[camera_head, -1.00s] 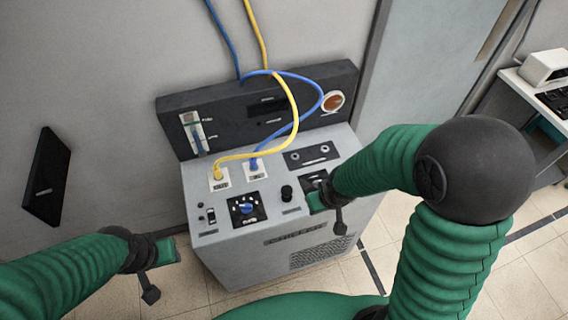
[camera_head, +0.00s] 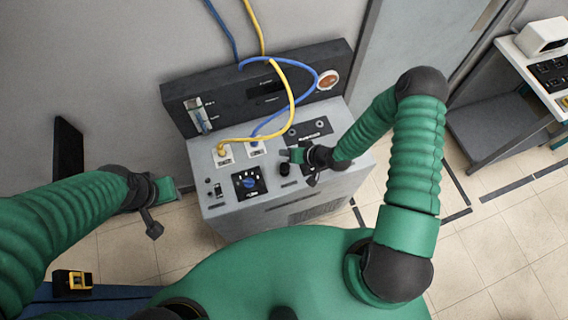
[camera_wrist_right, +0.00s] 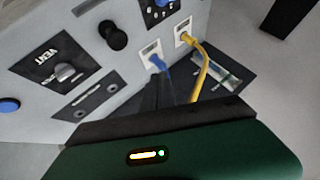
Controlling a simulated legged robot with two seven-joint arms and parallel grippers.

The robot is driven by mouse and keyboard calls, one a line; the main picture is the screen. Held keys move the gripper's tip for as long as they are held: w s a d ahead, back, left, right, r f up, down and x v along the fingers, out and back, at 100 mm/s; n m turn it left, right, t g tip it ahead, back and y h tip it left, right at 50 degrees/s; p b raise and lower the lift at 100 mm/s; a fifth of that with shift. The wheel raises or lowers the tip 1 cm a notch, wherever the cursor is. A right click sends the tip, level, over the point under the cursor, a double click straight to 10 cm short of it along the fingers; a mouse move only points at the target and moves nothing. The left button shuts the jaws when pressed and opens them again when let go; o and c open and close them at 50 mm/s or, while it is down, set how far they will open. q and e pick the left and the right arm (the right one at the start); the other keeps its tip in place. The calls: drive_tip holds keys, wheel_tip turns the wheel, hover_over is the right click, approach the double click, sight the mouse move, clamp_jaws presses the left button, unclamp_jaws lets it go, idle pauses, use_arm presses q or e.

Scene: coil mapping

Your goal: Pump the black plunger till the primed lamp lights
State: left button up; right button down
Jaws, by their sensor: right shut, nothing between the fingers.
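The black plunger (camera_head: 284,169) stands on the grey console's top, right of a blue dial (camera_head: 249,183). It also shows in the right wrist view (camera_wrist_right: 114,36) as a round black knob. My right gripper (camera_head: 291,155) is shut and empty, just behind the plunger in the head view; contact cannot be told. In the wrist view its dark fingers (camera_wrist_right: 167,92) point toward the blue plug. My left gripper (camera_head: 166,188) hangs left of the console, apart from it; its jaw gap is unclear. A round orange disc (camera_head: 328,79) is on the back panel; no lamp's label is legible.
Yellow (camera_head: 222,151) and blue (camera_head: 254,142) cables plug into the console and loop over it. A VENT knob (camera_wrist_right: 66,71) and blue button (camera_wrist_right: 9,105) show in the wrist view.

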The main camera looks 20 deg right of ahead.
sight(287, 168)
drive_tip(key=f+b, duration=0.2)
drive_tip(key=f, duration=0.1)
drive_tip(key=f+b, duration=0.4)
drive_tip(key=f, duration=0.1)
drive_tip(key=shift+d+f+b, duration=0.25)
drive_tip(key=shift+f+b, duration=0.1)
drive_tip(key=shift+b, duration=0.05)
drive_tip(key=shift+f, duration=0.15)
drive_tip(key=shift+a, duration=0.15)
drive_tip(key=shift+d, duration=0.2)
drive_tip(key=shift+a, duration=0.1)
idle(1.0)
drive_tip(key=shift+f+b, duration=0.3)
drive_tip(key=shift+b, duration=0.15)
